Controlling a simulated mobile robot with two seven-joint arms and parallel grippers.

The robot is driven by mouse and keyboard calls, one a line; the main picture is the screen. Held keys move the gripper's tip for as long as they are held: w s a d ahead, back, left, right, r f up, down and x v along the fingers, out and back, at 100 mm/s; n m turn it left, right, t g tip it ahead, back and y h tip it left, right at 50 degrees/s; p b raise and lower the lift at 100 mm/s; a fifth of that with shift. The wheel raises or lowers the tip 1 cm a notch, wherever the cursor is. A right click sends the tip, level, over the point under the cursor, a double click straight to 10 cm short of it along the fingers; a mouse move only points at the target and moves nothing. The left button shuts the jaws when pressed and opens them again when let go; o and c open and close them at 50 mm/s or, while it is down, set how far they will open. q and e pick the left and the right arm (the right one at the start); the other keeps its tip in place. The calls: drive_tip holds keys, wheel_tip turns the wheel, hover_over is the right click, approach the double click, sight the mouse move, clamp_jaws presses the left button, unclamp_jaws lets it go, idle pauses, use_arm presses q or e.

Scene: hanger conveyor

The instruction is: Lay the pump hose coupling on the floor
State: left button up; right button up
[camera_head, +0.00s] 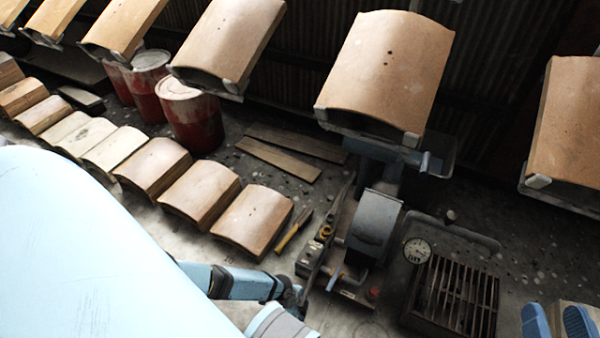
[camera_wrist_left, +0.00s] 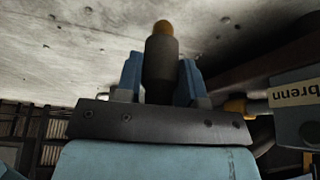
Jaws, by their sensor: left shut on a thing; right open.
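In the left wrist view, my left gripper (camera_wrist_left: 161,68) is shut on a dark cylindrical piece with an orange-brown tip, which I take to be the pump hose coupling (camera_wrist_left: 162,66). The piece stands between the two blue fingers, its tip sticking out past them. Pale concrete floor (camera_wrist_left: 70,50) shows beyond it; I cannot tell whether they touch. In the head view my left arm comes in from the left, and its fingers and the coupling cannot be made out. My right gripper (camera_head: 556,322) is at the bottom right corner, its two blue fingers apart and empty.
The pump machine (camera_head: 374,228), a dial gauge (camera_head: 417,250) and a floor grate (camera_head: 455,298) stand right of my left arm. A yellow-handled tool (camera_head: 290,234) lies nearby. Curved panels (camera_head: 390,70) hang above; red barrels (camera_head: 192,118) stand behind. A box lettered "brenn" (camera_wrist_left: 296,112) is close right.

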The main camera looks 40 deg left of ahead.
use_arm(q)
wheel_tip(320, 180, down, 2)
drive_tip(key=shift+b, duration=0.3)
drive_tip(key=shift+f, duration=0.1)
drive_tip(key=o, duration=0.9)
drive_tip(key=shift+c, duration=0.2)
use_arm(e)
drive_tip(key=shift+w+d+r+n, duration=0.1)
drive_tip(key=shift+w+d+n, duration=0.1)
drive_tip(key=shift+n, duration=0.3)
drive_tip(key=shift+t, duration=0.3)
